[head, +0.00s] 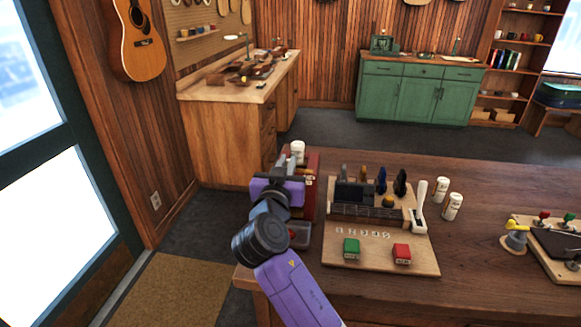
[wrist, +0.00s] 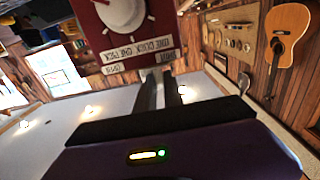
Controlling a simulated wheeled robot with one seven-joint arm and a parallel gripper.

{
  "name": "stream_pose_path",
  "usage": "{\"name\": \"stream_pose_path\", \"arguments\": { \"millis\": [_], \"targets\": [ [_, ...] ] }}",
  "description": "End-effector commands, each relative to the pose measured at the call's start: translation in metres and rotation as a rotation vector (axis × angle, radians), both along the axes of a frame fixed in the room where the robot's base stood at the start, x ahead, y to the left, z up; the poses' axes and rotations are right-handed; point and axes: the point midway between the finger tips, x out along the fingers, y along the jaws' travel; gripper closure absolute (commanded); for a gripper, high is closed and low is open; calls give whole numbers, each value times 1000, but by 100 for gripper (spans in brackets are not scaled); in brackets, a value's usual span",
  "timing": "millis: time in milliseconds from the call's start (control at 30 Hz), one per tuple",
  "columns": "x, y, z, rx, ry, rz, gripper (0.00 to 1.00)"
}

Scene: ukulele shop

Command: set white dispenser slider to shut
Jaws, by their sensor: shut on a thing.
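The red dispenser (head: 313,163) stands at the left end of the wooden table, partly hidden behind my gripper (head: 300,178). In the wrist view the dispenser's red front (wrist: 112,43) shows a white round dial (wrist: 122,12) and pale labels reading "one click one pick" and "open", upside down. A second small label sits at the fingertips. My gripper (wrist: 161,80) is shut on a small white piece at the lower edge of the panel, which looks like the slider (wrist: 159,71). The fingers hide most of it, so its exact setting cannot be told.
Right of the dispenser is a wooden board (head: 375,262) with a green block (head: 351,248), a red block (head: 402,254) and a white lever (head: 419,205). White bottles (head: 452,206) stand beyond it. A guitar (head: 138,42) hangs on the left wall.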

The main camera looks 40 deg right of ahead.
Motion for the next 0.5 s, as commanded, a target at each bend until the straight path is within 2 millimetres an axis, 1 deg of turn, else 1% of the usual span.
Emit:
{"name": "stream_pose_path", "arguments": {
  "millis": [67, 100, 167, 200, 500],
  "targets": [
    [4, 4, 2, -1, -3, 14, 100],
    [4, 5, 2, -1, -3, 15, 86],
    [4, 5, 2, -2, -4, 16, 75],
    [4, 5, 2, -2, -4, 16, 67],
    [2, 3, 1, -1, -2, 10, 66]
  ]
}}
